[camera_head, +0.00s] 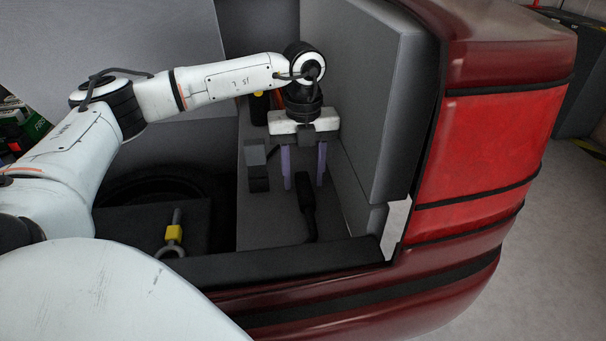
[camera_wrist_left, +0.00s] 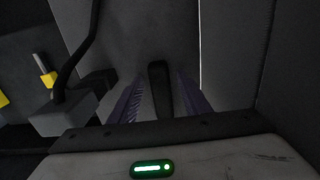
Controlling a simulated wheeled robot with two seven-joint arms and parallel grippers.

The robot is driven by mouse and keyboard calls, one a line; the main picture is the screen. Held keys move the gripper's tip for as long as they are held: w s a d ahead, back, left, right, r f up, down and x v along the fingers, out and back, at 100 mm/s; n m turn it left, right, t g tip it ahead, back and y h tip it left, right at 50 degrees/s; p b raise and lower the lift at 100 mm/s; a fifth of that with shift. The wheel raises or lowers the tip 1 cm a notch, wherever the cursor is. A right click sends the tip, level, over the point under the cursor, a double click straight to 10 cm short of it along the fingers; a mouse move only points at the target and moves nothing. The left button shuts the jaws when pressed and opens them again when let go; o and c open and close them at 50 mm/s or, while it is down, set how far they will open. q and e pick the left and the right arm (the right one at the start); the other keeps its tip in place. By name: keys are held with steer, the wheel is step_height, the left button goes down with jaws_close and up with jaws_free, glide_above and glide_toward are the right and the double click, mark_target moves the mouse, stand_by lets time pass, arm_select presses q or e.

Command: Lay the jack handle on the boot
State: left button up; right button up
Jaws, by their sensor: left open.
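A black, elongated piece, which looks like the jack handle (camera_head: 307,206), lies in the narrow side compartment of the car's boot. It also shows in the left wrist view (camera_wrist_left: 158,88), between the fingers. My left gripper (camera_head: 304,183) points down into this compartment. Its two purplish fingers are open, one on each side of the dark piece in the wrist view (camera_wrist_left: 160,100). I cannot tell whether they touch it. The boot floor (camera_head: 140,222) is a dark panel left of the compartment. My right gripper is not in view.
A grey block (camera_head: 255,154) stands close left of the gripper. A grey tool with a yellow part (camera_head: 174,234) lies on the boot floor. A spare tyre (camera_head: 150,183) is behind it. The grey side wall (camera_head: 372,100) is close on the right, the black sill (camera_head: 290,262) in front.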

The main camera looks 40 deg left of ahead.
arm_select(q)
step_height(320, 180, up, 12)
steer(key=p, duration=0.3)
steer(key=shift+p, duration=0.3)
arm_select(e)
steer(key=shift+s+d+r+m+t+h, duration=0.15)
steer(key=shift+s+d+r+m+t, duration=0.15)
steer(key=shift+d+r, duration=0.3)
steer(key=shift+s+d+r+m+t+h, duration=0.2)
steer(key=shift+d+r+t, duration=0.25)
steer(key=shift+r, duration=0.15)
